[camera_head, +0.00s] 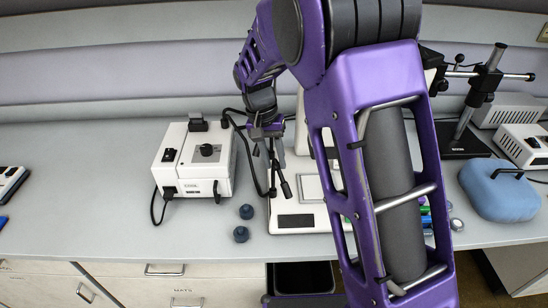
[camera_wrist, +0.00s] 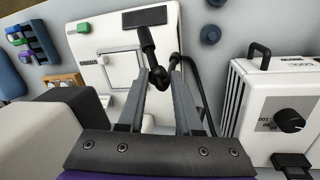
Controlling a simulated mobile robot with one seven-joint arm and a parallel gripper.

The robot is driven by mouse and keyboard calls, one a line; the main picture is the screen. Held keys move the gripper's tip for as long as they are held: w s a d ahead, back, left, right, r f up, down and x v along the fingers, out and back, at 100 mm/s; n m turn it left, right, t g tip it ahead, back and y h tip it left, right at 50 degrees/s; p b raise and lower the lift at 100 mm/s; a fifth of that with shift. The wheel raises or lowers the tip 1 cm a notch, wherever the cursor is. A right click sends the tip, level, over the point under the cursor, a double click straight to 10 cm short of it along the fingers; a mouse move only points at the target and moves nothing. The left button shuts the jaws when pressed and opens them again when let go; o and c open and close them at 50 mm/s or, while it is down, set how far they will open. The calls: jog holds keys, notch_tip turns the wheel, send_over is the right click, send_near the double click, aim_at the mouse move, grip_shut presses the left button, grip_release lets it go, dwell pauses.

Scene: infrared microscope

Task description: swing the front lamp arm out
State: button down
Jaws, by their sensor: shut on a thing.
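In the wrist view the black lamp arm (camera_wrist: 147,42) runs from between my fingertips towards the dark label on the base. In the wrist view my gripper (camera_wrist: 160,74) is shut on a dark jointed part of the lamp arm. The exact contact is hard to see.
A white light-source box (camera_head: 193,162) with a black knob stands left of my gripper, with black cables (camera_head: 262,172) between. Two dark round pieces (camera_head: 243,222) lie before it. A blue rounded case (camera_head: 500,190) stands right.

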jog(key=shift+w+d+r, duration=0.1)
jog(key=shift+d+r, duration=0.1)
jog(key=shift+d, duration=0.2)
jog(key=c, duration=0.8)
grip_release()
jog(key=shift+o, duration=0.3)
jog(key=shift+a+f, duration=0.1)
jog(key=a+r+p, duration=0.2)
jog(key=a+r, duration=0.1)
jog(key=r, duration=1.4)
jog(key=shift+w, duration=0.3)
jog(key=shift+a, duration=0.15)
